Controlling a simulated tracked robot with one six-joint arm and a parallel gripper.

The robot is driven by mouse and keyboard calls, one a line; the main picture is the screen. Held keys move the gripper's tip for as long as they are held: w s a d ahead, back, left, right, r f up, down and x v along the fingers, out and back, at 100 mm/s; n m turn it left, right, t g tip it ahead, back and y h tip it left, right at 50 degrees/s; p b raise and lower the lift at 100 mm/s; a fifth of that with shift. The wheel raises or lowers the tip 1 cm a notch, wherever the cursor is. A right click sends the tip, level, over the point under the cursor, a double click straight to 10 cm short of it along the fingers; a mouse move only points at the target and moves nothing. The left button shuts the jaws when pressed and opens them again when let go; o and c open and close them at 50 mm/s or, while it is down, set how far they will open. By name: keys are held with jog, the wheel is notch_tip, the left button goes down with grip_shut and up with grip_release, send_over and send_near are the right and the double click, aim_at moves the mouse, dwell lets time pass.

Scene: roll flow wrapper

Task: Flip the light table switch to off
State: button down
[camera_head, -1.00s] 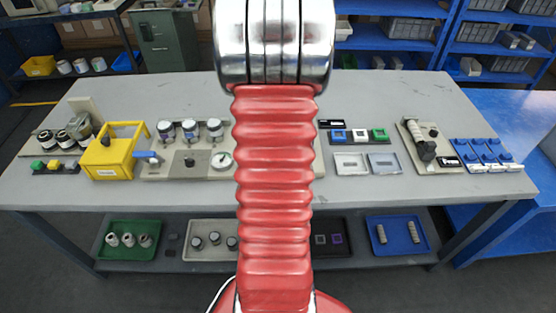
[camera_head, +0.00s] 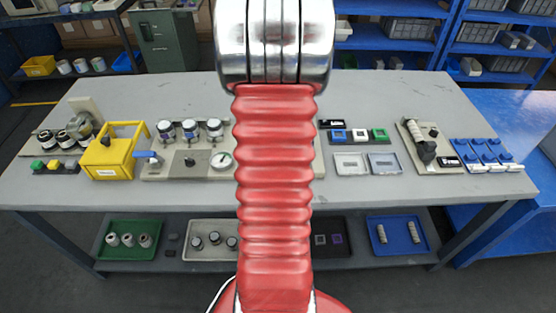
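My gripper is not in view; only my red, ribbed arm with its metal joint shows, rising through the middle of the picture. I cannot tell for sure which thing is the light table switch. A row of blue switch-like parts with white fronts (camera_head: 487,155) lies at the right end of the grey table (camera_head: 370,97). Left of it, a beige base (camera_head: 436,166) carries a dark and pale cylindrical device (camera_head: 423,142) and a small black knob (camera_head: 434,132). Switch positions are too small to read. My arm hides the middle of the table.
A yellow box (camera_head: 108,158) and a beige panel with jars and a gauge (camera_head: 174,172) stand on the left. Small trays (camera_head: 350,163) lie right of my arm. The table's back strip is clear. Trays sit on the lower shelf (camera_head: 290,255).

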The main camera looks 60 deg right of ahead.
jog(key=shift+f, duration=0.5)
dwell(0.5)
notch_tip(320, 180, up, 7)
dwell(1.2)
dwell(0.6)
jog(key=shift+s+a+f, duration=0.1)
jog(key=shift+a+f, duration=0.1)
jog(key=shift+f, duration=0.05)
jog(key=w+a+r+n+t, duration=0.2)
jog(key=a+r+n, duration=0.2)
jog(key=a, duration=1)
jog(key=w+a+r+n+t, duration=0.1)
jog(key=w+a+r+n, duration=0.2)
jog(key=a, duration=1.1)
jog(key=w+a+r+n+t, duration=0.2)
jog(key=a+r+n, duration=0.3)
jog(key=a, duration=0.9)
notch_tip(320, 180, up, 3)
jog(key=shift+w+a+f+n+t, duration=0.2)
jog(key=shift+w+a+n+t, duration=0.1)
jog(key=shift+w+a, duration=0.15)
